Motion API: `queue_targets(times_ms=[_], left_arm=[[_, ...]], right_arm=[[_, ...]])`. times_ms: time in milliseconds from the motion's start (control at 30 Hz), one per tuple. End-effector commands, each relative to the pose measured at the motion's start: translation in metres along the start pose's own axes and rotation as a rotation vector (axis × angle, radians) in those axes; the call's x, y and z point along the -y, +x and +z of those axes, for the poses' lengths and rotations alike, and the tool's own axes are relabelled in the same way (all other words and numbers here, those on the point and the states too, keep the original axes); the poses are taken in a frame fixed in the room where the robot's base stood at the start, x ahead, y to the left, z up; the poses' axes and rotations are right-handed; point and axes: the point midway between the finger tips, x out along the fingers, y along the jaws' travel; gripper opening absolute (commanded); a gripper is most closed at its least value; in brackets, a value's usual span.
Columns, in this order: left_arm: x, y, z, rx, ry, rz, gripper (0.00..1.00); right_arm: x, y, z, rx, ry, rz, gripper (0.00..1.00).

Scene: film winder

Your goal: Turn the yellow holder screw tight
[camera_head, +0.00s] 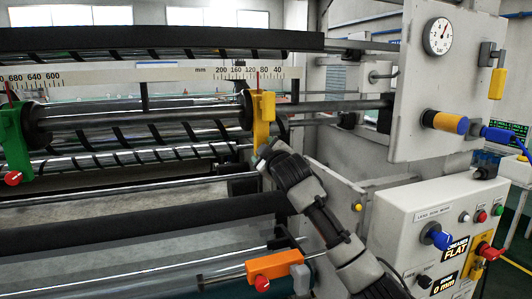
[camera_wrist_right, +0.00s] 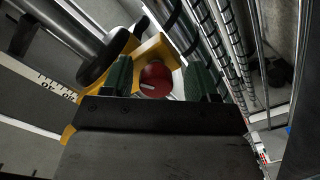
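The yellow holder (camera_head: 263,112) hangs on the horizontal shaft near the right end of the scale. Its lower end is at my right gripper (camera_head: 264,154), which reaches up from below right. In the right wrist view the holder is a yellow block (camera_wrist_right: 158,48) with a round red screw (camera_wrist_right: 155,79) bearing a pale mark. The two green finger pads of my right gripper (camera_wrist_right: 157,80) stand on either side of the screw, with gaps visible, so it is open around it. The screw is hidden by the gripper in the head view. My left gripper is not in view.
A green holder (camera_head: 14,135) with a red screw is at the far left. An orange holder (camera_head: 274,265) sits on a lower bar. Rollers and shafts run behind the gripper. The control box (camera_head: 440,225) and gauge panel (camera_head: 425,95) stand at right.

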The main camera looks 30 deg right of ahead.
Motion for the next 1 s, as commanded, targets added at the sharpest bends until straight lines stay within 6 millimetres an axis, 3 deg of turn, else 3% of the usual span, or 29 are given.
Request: queue_targets(times_ms=[367, 800, 1000], left_arm=[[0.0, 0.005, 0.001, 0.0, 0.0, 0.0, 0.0], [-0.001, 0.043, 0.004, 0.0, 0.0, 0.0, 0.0], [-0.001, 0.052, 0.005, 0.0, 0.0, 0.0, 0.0]], right_arm=[[-0.002, -0.007, 0.0, -0.005, -0.001, 0.006, 0.59], [0.001, -0.079, 0.002, -0.005, -0.002, 0.005, 0.59], [0.0, -0.102, 0.001, -0.002, -0.001, 0.003, 0.59]])
